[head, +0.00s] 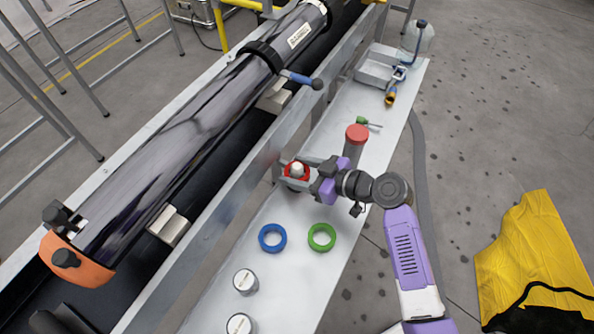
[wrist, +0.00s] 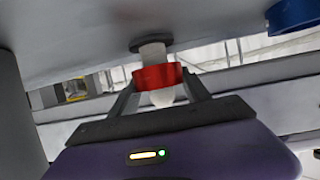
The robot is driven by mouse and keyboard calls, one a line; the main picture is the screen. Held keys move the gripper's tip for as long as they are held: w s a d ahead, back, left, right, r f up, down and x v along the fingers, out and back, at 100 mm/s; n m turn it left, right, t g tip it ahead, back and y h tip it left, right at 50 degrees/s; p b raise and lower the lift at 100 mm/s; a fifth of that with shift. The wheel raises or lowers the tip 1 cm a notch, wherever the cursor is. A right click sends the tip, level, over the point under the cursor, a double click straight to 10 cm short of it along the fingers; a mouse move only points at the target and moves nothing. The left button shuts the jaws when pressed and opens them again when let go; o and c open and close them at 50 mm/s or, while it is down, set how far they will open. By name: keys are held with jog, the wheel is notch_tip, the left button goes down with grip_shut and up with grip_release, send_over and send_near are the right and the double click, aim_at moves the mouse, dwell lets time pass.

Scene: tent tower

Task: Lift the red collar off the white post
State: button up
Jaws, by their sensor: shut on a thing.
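The red collar (head: 297,170) is around the white post (head: 297,168) on the light work table, and the post's rounded top shows through it. In the wrist view, the red collar (wrist: 157,77) circles the white post (wrist: 153,52), with the post's dark base on one side of the collar and its rounded tip on the other. My gripper (head: 298,172) is shut on the red collar, with one finger on each side; the wrist view also shows the gripper's fingers (wrist: 158,88) against it. The collar sits apart from the table surface.
A red-capped cylinder (head: 356,142) stands close beside my gripper. White-topped jars (head: 245,281) are near the front. A metal rail (head: 215,227) runs along the table's left side.

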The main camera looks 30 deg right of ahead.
jog(key=shift+r+p, duration=2.25)
jog(key=shift+r, duration=1.3)
